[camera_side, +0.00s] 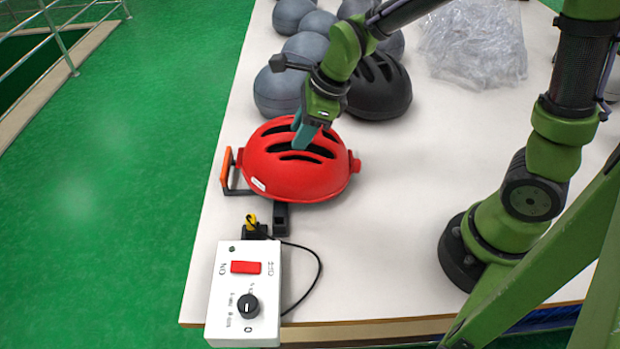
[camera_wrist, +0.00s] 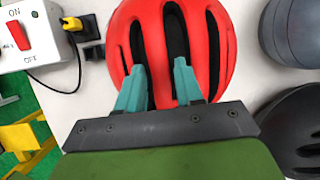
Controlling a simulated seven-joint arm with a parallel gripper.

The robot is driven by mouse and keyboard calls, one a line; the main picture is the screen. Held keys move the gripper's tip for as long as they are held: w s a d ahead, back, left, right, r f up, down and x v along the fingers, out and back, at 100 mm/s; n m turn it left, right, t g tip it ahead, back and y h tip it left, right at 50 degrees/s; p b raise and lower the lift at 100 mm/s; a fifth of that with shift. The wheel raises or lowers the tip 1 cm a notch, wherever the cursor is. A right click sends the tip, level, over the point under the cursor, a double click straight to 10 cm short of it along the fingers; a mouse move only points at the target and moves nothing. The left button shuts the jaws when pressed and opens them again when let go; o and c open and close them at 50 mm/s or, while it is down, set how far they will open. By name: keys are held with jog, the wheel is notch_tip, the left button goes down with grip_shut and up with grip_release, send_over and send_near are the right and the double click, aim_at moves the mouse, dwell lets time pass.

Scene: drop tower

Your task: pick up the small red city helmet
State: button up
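The red helmet (camera_side: 325,180) with dark vents sits near the left edge of the white table in the side view. It fills the upper middle of the wrist view (camera_wrist: 222,62). My gripper (camera_side: 306,138) is at the top of the helmet, pointing down. In the wrist view its two teal fingers (camera_wrist: 160,66) are apart, with a red rib of the helmet between them. The fingertips are at or in the vents; I cannot tell how deep they reach. No firm closing on the rib shows.
A white control box (camera_side: 232,290) with a red switch, a black knob and a cable stands in front. An orange handle (camera_side: 226,168) is at the helmet's left. A black helmet (camera_side: 380,92), several grey balls (camera_side: 275,92) and clear plastic (camera_side: 470,45) lie behind.

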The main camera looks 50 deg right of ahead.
grip_shut()
jog(key=shift+r, duration=0.1)
